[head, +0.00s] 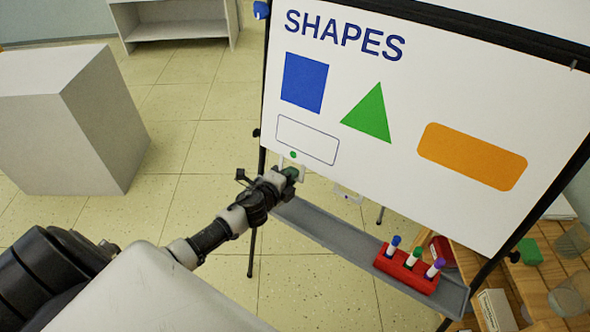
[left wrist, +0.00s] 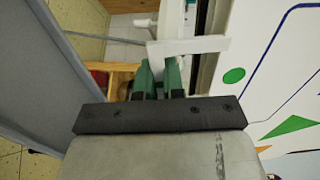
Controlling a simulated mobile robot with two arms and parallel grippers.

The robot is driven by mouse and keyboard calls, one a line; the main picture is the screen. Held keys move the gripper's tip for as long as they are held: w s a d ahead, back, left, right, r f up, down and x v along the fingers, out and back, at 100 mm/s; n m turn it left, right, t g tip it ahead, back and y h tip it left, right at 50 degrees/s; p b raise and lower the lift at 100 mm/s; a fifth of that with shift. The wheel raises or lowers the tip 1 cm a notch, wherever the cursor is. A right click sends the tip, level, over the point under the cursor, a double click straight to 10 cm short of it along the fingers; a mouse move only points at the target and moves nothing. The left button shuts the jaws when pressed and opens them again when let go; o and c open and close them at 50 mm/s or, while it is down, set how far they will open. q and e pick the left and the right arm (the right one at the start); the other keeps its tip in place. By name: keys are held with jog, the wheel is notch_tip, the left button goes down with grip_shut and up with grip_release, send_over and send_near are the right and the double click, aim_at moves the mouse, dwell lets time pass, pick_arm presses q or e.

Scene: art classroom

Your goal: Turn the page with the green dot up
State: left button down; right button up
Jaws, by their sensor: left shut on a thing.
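The white page (head: 330,80) headed SHAPES hangs on the easel, with a blue square, green triangle and orange bar. A small green dot (head: 293,154) is printed near its lower left corner; it also shows in the left wrist view (left wrist: 233,75). My left gripper (head: 291,173) is at the page's bottom edge, just below the dot. In the left wrist view its green fingertips (left wrist: 158,76) are shut on a white tab (left wrist: 190,46) beside the dot. Another white tab (head: 347,194) hangs farther right along the bottom edge. My right gripper is not in view.
The grey easel tray (head: 335,235) runs below the page. A red holder (head: 405,275) with several markers stands on its right part. A wooden shelf (head: 540,290) with a green block (head: 528,251) is at the lower right. A white box (head: 65,125) stands left on open floor.

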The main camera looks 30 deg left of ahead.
pick_arm(q)
jog(key=r+p+v, duration=0.1)
jog(key=p+v, duration=0.1)
jog(key=v, duration=0.5)
dwell(0.3)
jog(key=shift+w+r, duration=0.1)
jog(key=s+r+p, duration=0.4)
jog(key=s, duration=0.4)
jog(key=shift+a+r, duration=0.25)
jog(key=shift+r, duration=0.15)
dwell(0.4)
